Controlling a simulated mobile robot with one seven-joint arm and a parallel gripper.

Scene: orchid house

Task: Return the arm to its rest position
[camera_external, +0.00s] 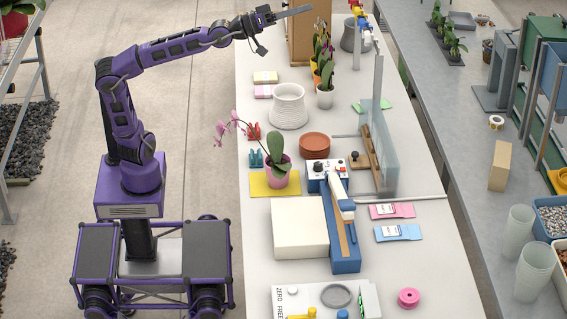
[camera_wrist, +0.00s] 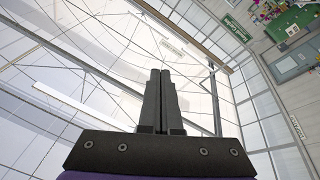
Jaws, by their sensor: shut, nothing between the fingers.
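My purple arm (camera_external: 184,45) rises from its base at the left and stretches up and to the right, bent at the elbow. My gripper (camera_external: 300,10) is high above the far left part of the white table (camera_external: 255,219), pointing right and slightly up. In the wrist view the two dark fingers of my gripper (camera_wrist: 160,74) lie together, shut and empty. Behind them that view shows mostly glass roof and walls, with nothing near the fingertips.
On the table stand a white ribbed pot (camera_external: 289,106), a pink-potted orchid (camera_external: 277,170) on a yellow mat, terracotta saucers (camera_external: 314,146), a blue sealing machine (camera_external: 345,255) and a clear upright panel (camera_external: 384,150). A wooden cabinet (camera_external: 301,45) stands near my gripper's end. The floor beside my base is clear.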

